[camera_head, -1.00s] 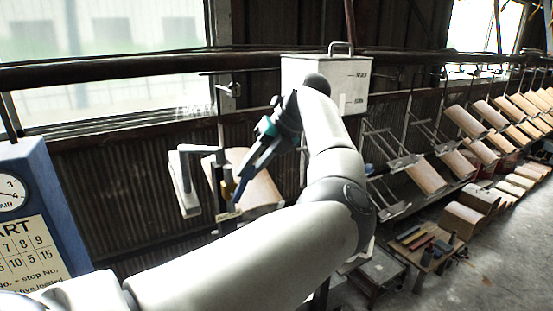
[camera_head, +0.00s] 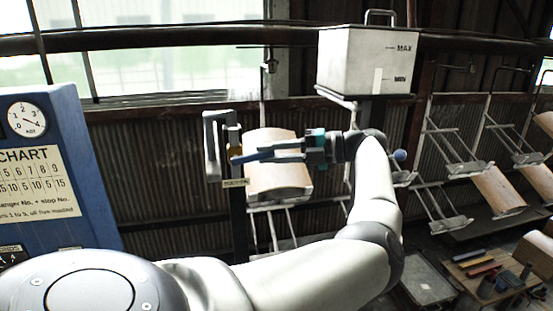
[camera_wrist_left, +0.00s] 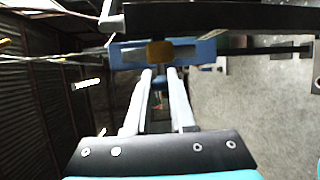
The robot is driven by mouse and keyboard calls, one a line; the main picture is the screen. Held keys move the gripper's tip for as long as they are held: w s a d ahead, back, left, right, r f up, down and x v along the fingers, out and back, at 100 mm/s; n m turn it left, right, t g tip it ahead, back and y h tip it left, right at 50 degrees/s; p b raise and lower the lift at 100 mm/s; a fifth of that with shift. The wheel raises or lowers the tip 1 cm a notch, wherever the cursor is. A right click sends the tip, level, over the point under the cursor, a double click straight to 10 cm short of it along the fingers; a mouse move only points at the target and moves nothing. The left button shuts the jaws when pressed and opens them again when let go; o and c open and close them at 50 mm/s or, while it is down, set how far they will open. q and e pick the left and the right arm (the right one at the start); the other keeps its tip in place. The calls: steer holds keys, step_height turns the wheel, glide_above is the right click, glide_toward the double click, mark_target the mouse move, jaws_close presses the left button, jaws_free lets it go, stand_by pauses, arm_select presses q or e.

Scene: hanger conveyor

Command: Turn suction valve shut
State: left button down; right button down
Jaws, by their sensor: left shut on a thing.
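The suction valve (camera_head: 234,152) is on a dark upright post with a small label plate, left of centre in the head view. Its blue handle with an orange-yellow middle (camera_wrist_left: 160,51) lies crosswise in the left wrist view. My left gripper (camera_head: 245,156) reaches in from the right with its fingers pointing left and is shut on the valve's handle. In the left wrist view its two pale fingers (camera_wrist_left: 161,73) end at the handle. The fingertips partly cover the valve in the head view. My right gripper is not in view.
A grey box marked MAX (camera_head: 365,62) stands behind, above my wrist. A hanger with a curved wooden panel (camera_head: 278,180) hangs close behind my gripper. A blue chart cabinet (camera_head: 85,235) stands at left. A low table with tools (camera_head: 495,275) is at lower right.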

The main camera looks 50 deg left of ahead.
arm_select(q)
steer(key=shift+w+f+m+g+y+b, duration=0.1)
steer(key=shift+f+m+g+y+b, duration=0.2)
steer(key=shift+f+g+y+b, duration=0.45)
steer(key=shift+r, duration=0.1)
steer(key=c, duration=0.8)
jaws_free()
steer(key=shift+o, duration=0.2)
steer(key=shift+d, duration=0.1)
